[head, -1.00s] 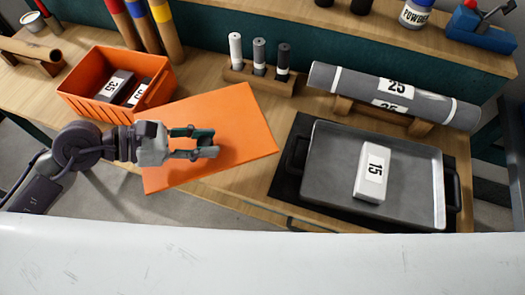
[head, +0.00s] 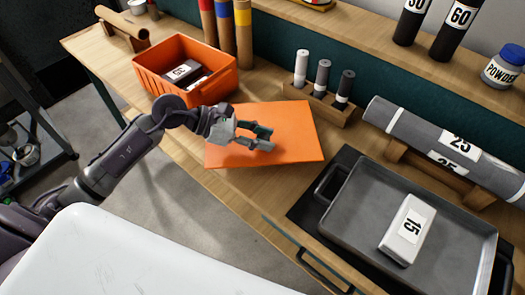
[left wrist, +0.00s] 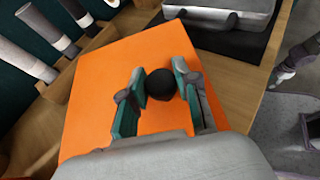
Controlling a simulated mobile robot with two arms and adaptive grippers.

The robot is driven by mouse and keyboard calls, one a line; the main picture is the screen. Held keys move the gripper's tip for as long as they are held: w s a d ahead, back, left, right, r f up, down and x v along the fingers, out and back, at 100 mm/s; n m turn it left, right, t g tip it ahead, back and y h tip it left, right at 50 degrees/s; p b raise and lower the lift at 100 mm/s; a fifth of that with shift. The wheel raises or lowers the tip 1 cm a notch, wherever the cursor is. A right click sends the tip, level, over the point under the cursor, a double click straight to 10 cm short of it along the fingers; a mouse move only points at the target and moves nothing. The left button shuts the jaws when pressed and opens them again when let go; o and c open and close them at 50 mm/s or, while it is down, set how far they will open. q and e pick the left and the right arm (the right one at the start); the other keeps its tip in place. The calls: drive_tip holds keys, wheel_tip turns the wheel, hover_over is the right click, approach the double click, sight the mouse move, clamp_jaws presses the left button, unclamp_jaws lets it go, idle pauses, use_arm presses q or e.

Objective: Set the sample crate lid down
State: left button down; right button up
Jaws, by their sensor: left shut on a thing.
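The sample crate lid is a flat orange panel (head: 300,125) over the bench, just right of the open orange crate (head: 150,78). Its near left corner is around the bench's front edge. My left gripper (head: 268,138) is over the lid's middle. In the left wrist view its fingers (left wrist: 160,85) sit on both sides of a round black knob (left wrist: 160,84) on the lid (left wrist: 95,75), shut on it. The lid looks level, but I cannot tell whether its underside touches the bench. My right gripper is not in view.
The crate holds dark labelled blocks (head: 182,70). A rack of small rolls (head: 322,95) stands just behind the lid. A long grey roll (head: 400,120) lies behind the tray.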

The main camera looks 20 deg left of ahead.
use_arm(q)
drive_tip(key=shift+w+f, duration=0.2)
drive_tip(key=shift+f, duration=0.05)
wheel_tip(320, 180, down, 4)
drive_tip(key=shift+r+b, duration=0.1)
drive_tip(key=shift+b, duration=1.05)
drive_tip(key=c, duration=0.8)
unclamp_jaws()
drive_tip(key=shift+c, duration=0.2)
